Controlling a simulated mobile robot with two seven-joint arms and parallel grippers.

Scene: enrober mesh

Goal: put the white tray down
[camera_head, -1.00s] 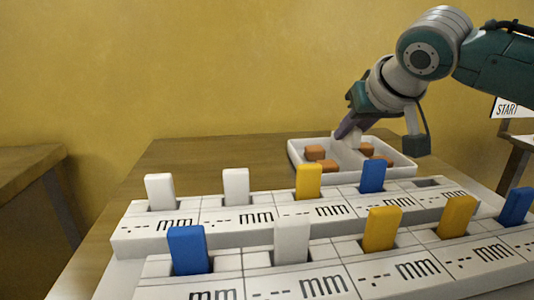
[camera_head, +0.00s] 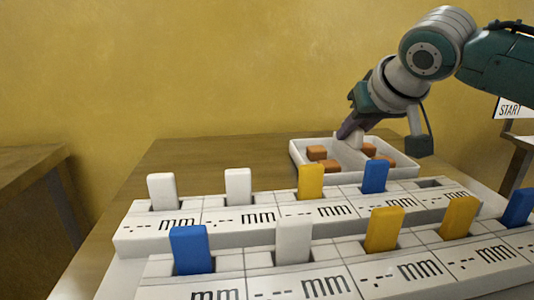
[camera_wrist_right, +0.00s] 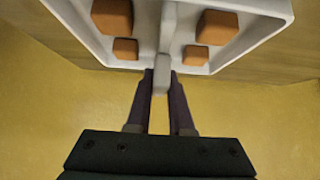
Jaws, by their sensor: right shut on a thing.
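The white tray (camera_head: 297,158) is at the far side of the wooden table in the head view, with several orange-brown blocks (camera_head: 317,153) in it. It also shows at the top of the right wrist view (camera_wrist_right: 268,8), with a raised white handle (camera_wrist_right: 162,75) in its middle. My right gripper (camera_head: 349,131) is shut on this handle from above. In the right wrist view its two fingers (camera_wrist_right: 160,84) stand on either side of the handle. I cannot tell whether the tray's underside touches the table. My left gripper is not in view.
Two rows of white holders (camera_head: 130,241) marked "mm" stand in front of the tray, with white, yellow and blue blocks (camera_head: 375,176) upright in slots. Bare table (camera_head: 215,150) lies left of the tray. A yellow wall is behind. A "START" sign (camera_head: 508,108) is at right.

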